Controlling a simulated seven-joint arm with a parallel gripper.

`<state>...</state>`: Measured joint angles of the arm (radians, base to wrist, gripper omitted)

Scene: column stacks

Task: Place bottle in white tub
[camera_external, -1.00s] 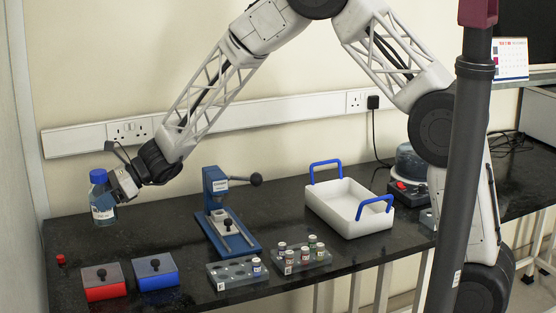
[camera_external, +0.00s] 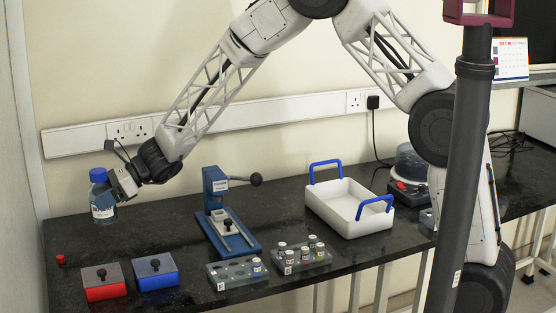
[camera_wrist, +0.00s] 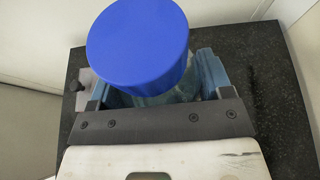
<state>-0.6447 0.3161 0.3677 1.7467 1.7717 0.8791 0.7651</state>
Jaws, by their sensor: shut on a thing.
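The bottle (camera_external: 103,209) is clear with a blue cap and a pale label. It is upright at the far left of the bench in the external view. My gripper (camera_external: 115,188) is shut on it from the right side. I cannot tell whether its base touches the bench. In the wrist view, the blue cap (camera_wrist: 138,42) hides most of the bottle between my gripper's fingers (camera_wrist: 165,88). The white tub (camera_external: 348,213) stands on the bench right of centre. It has two raised blue handles and looks empty.
A blue press (camera_external: 226,225) stands between bottle and tub. Red (camera_external: 103,288) and blue (camera_external: 156,278) boxes, a small red item (camera_external: 61,260) and vial racks (camera_external: 238,275) (camera_external: 300,258) line the front. A dark pole (camera_external: 468,170) stands at the right.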

